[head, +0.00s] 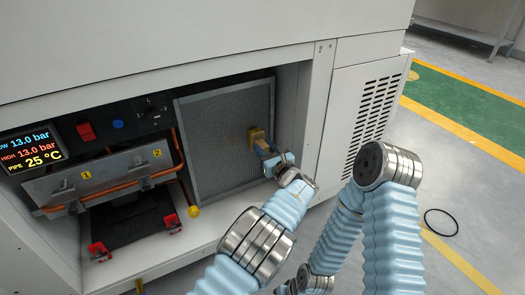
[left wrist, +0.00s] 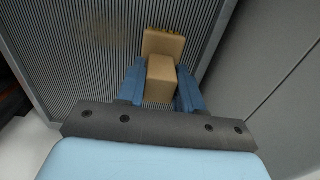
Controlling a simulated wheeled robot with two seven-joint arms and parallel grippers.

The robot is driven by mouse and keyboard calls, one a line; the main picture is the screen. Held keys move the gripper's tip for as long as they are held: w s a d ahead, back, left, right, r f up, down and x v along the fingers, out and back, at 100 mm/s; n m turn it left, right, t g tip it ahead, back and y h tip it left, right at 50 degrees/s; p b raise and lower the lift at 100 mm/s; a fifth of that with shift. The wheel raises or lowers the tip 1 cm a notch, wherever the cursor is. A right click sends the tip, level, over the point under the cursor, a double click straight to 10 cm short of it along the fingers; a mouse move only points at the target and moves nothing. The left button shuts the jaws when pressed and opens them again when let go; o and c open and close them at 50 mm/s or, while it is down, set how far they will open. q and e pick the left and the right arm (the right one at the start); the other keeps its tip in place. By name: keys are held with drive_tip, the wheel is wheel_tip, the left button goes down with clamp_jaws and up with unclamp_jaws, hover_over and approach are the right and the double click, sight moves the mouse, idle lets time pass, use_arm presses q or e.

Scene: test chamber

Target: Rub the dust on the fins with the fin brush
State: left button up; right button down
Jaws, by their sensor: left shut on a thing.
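The fin brush (head: 257,136) is tan, with a block handle and a wider head. My left gripper (head: 268,152) is shut on it, at the right side of the fin panel (head: 215,125). In the left wrist view, the brush (left wrist: 163,70) sits between the two blue fingers, its head against or just in front of the grey vertical fins (left wrist: 60,60). I cannot tell whether the bristles touch. A brownish dust patch (left wrist: 112,22) lies on the fins, up and left of the brush head. My right gripper is not in view.
The fin panel sits in an open cabinet bay with a frame post (head: 318,115) close on its right. To the left are a pressure display (head: 35,148), a metal bracket (head: 105,175) and copper pipes. A black ring (head: 440,222) lies on the floor at right.

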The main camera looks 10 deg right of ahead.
use_arm(q)
drive_tip(key=shift+w+a+r, duration=0.1)
drive_tip(key=shift+a+r, duration=0.1)
drive_tip(key=shift+r, duration=0.35)
drive_tip(key=s+a+b, duration=0.1)
drive_tip(key=s+a, duration=0.1)
drive_tip(key=a, duration=0.5)
drive_tip(key=s+a+b, duration=0.1)
drive_tip(key=s+a, duration=0.2)
drive_tip(key=a, duration=0.5)
drive_tip(key=shift+a+b, duration=0.15)
drive_tip(key=shift+b, duration=0.2)
idle(0.4)
drive_tip(key=v, duration=0.6)
drive_tip(key=shift+p, duration=0.45)
drive_tip(key=shift+f, duration=0.1)
